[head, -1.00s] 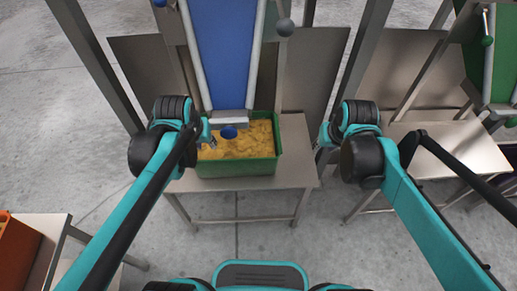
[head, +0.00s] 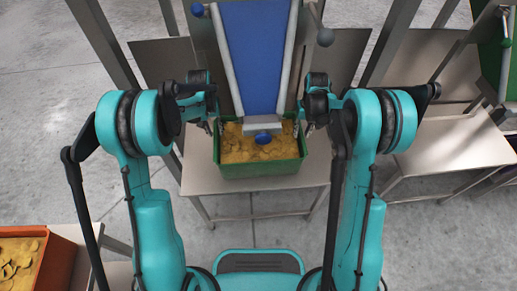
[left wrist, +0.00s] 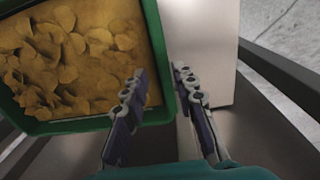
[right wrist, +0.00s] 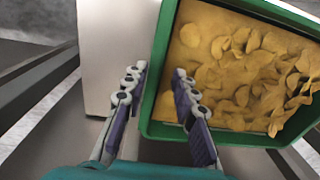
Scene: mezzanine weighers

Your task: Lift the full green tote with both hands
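The green tote (head: 262,170) stands on a steel table below the blue chute, filled with yellow-brown chips (head: 240,148). My left gripper (head: 213,124) is at its left side and my right gripper (head: 306,127) at its right side. In the left wrist view the fingers (left wrist: 160,80) are apart, one over the chips and one outside the side wall. In the right wrist view the fingers (right wrist: 160,80) likewise stand apart on either side of the wall. Neither gripper looks closed on the rim. Finger height against the rim is hard to judge.
The blue chute (head: 252,60) with its steel end hangs close over the tote's back. The steel table (head: 200,180) has bare room left of the tote. An orange tote (head: 50,265) of chips is at lower left. Another steel table (head: 450,145) stands at right.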

